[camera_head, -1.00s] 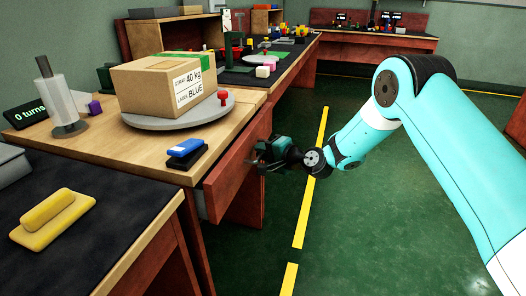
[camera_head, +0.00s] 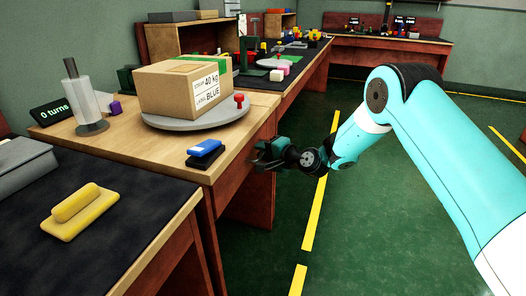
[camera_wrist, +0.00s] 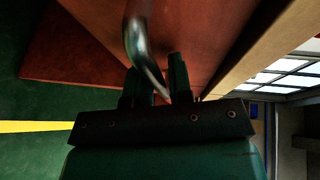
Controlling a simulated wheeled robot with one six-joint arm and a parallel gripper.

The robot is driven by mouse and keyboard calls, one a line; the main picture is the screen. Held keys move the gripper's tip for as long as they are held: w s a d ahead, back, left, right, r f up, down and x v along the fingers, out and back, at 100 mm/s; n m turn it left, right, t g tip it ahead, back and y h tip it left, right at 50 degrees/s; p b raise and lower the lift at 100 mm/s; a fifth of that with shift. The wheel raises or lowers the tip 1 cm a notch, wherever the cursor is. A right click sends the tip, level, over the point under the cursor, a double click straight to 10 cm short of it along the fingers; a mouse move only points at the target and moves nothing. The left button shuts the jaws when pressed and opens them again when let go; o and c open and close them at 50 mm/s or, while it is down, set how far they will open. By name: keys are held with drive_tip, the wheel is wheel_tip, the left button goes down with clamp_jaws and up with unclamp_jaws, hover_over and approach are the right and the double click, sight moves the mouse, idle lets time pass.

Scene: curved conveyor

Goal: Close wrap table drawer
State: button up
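The wrap table (camera_head: 137,152) has a light wood top and a red-brown front. Its drawer front (camera_head: 237,167) looks flush or nearly flush with the table front in the head view. My gripper (camera_head: 262,155) is at the drawer front, on its aisle side. In the wrist view a curved metal drawer handle (camera_wrist: 143,48) runs down between the two dark fingers of my gripper (camera_wrist: 154,80). The fingers look shut on the handle. The red drawer front (camera_wrist: 198,35) fills the area beyond it.
On the table are a turntable (camera_head: 205,121) with a cardboard box (camera_head: 170,91), a wrap roll stand (camera_head: 86,108) and a blue-topped block (camera_head: 205,149). A dark-topped table (camera_head: 130,210) with a yellow block stands at the front left. The green floor aisle (camera_head: 370,215) at right is clear.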

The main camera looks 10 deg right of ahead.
drive_tip(key=shift+a, duration=0.1)
drive_tip(key=p+v, duration=0.1)
drive_tip(key=v, duration=1.6)
drive_tip(key=shift+s, duration=0.2)
drive_tip(key=s+a+r+n+g+y, duration=0.1)
drive_tip(key=s+a+r+n+g, duration=0.75)
drive_tip(key=s+a+n, duration=0.2)
drive_tip(key=s+d+r+n+g+h, duration=0.2)
drive_tip(key=s+n+h, duration=0.1)
drive_tip(key=s, duration=0.7)
drive_tip(key=s+d+r+n+g+h, duration=0.2)
drive_tip(key=s+r+n+h, duration=0.1)
drive_tip(key=s, duration=0.8)
wheel_tip(320, 180, up, 28)
drive_tip(key=p, duration=2.8)
drive_tip(key=shift+s+h, duration=0.4)
